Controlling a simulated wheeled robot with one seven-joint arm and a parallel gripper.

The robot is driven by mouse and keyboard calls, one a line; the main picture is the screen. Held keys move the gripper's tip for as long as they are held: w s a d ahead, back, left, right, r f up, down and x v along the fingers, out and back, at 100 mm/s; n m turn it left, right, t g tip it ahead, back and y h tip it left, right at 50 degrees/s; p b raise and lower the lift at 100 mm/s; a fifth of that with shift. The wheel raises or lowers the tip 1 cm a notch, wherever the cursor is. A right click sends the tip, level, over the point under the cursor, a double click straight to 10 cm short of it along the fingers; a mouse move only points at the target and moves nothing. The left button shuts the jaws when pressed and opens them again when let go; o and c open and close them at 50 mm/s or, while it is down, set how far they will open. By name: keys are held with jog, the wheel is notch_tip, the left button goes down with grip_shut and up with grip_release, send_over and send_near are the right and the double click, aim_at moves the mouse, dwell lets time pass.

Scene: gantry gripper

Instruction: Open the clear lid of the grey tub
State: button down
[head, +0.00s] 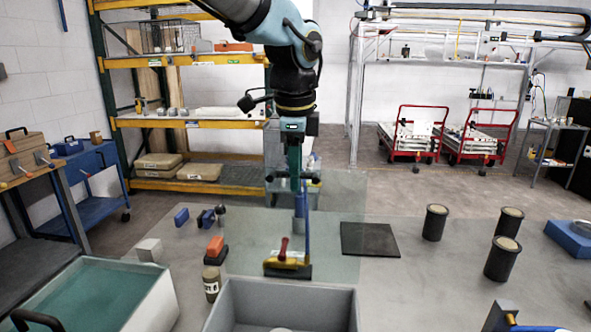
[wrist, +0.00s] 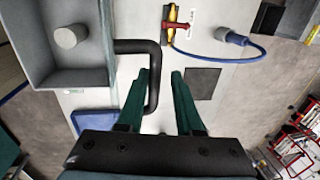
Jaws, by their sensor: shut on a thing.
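The grey tub (head: 352,300) is at the bottom centre of the head view, its top uncovered and a pale round thing inside. It also shows at the upper left of the wrist view (wrist: 95,76). The clear lid (head: 340,190) shows as a faint greenish sheet raised behind the tub. Its hinge is not clear to see. My gripper (head: 296,185) is above and beyond the tub, in front of the sheet. In the wrist view, my gripper (wrist: 158,76) is shut on a black bent handle (wrist: 154,62), which runs between its green fingers.
A red-and-yellow valve piece (head: 287,260) lies just behind the tub. A black mat (head: 370,240) and black cylinders (head: 434,224) are to the right. Bare table lies between them.

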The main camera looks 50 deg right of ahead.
jog(key=shift+w+d+r, duration=0.3)
jog(key=shift+w+d, duration=0.1)
jog(key=shift+w, duration=0.15)
jog(key=c, duration=1)
grip_release()
jog(key=shift+o, duration=0.8)
jog(key=shift+w+d+f, duration=0.1)
jog(key=shift+d, duration=0.05)
jog(key=shift+s, duration=0.2)
notch_tip(320, 180, up, 10)
jog(key=s+a+b, duration=0.1)
jog(key=a+b, duration=0.1)
jog(key=shift+s+r+b, duration=0.15)
jog(key=shift+r+b, duration=0.05)
jog(key=shift+b, duration=0.2)
jog(key=shift+a, duration=0.1)
